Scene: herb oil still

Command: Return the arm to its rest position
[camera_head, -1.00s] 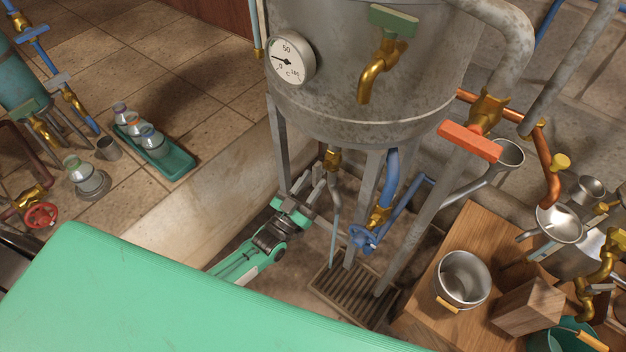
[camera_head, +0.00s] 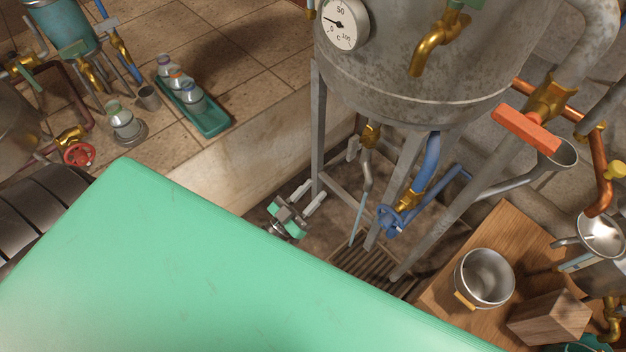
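My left gripper (camera_head: 312,199) is low beside the steel still (camera_head: 420,85), left of its legs. Its two pale fingers point to the upper right with a gap between them, and nothing shows between them. It looks open and clear of the blue hand wheel (camera_head: 390,221). Most of my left arm is hidden behind a large green surface in the foreground, which looks like part of my own body. My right gripper is not in view.
A floor grate (camera_head: 376,268) lies under the still. A wooden stand (camera_head: 452,262) with a metal pot (camera_head: 485,279) and wooden block (camera_head: 549,318) is at right. A green tray (camera_head: 212,122) with several bottles sits at upper left, beyond a low pale wall (camera_head: 255,160).

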